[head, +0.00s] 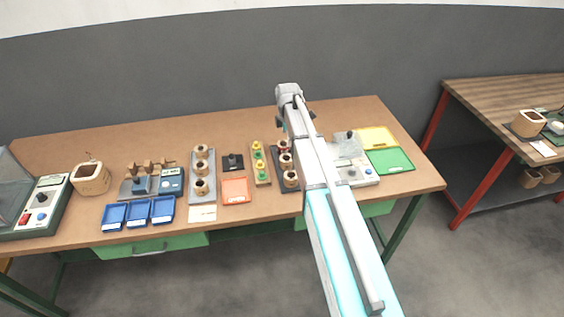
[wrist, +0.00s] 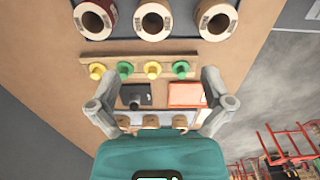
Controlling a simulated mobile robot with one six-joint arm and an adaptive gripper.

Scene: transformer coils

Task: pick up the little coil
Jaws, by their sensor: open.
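Three coils with pale round tops and central holes stand in a row on a dark base, seen in the wrist view as a left coil with a dark red side (wrist: 95,19), a middle coil (wrist: 153,20) and a right coil (wrist: 215,19). In the head view this row (head: 290,179) is partly hidden by my arm. Three more coils (head: 201,186) stand on a grey plate to its left; in the wrist view they show low between my fingers (wrist: 150,121). I cannot tell which is the little coil. My gripper (wrist: 160,88) is open and empty above the table.
A strip of yellow and green pegs (head: 259,163) lies between the two coil rows. A black block (head: 233,161), an orange tray (head: 236,190), blue bins (head: 138,213), and green (head: 391,160) and yellow (head: 377,138) trays share the table (head: 120,143). The back strip is mostly clear.

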